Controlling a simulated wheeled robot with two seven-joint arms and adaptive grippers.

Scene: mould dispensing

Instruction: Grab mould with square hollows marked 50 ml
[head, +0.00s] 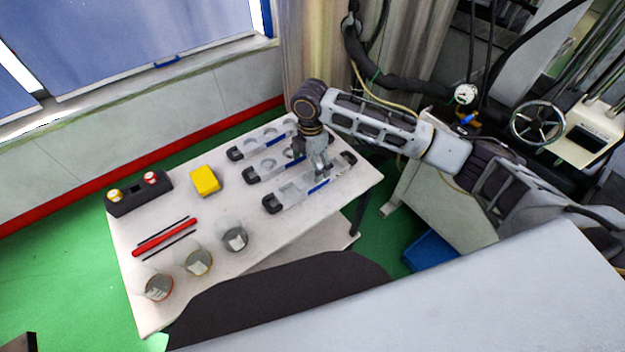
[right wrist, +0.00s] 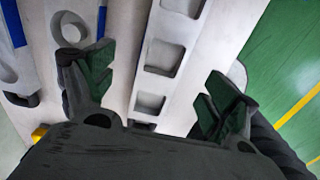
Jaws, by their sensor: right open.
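Three long moulds lie side by side at the right end of the white table. The nearest mould (head: 290,195) has square hollows, which show clearly in the right wrist view (right wrist: 165,56). My right gripper (head: 322,172) is above this mould, pointing down. In the right wrist view its open fingers (right wrist: 158,88) are on either side of the mould, with nothing held. The middle mould (head: 268,167) has a round hollow in the right wrist view (right wrist: 70,32). The far mould (head: 262,139) is partly hidden by my arm. No 50 ml marking is legible. My left gripper is out of view.
The white table (head: 215,215) also holds a yellow block (head: 204,181), a black holder (head: 138,193), red and black rods (head: 165,238) and three beakers, one of them grey (head: 235,237). The neighbouring moulds lie close together. The table's right edge is near the moulds.

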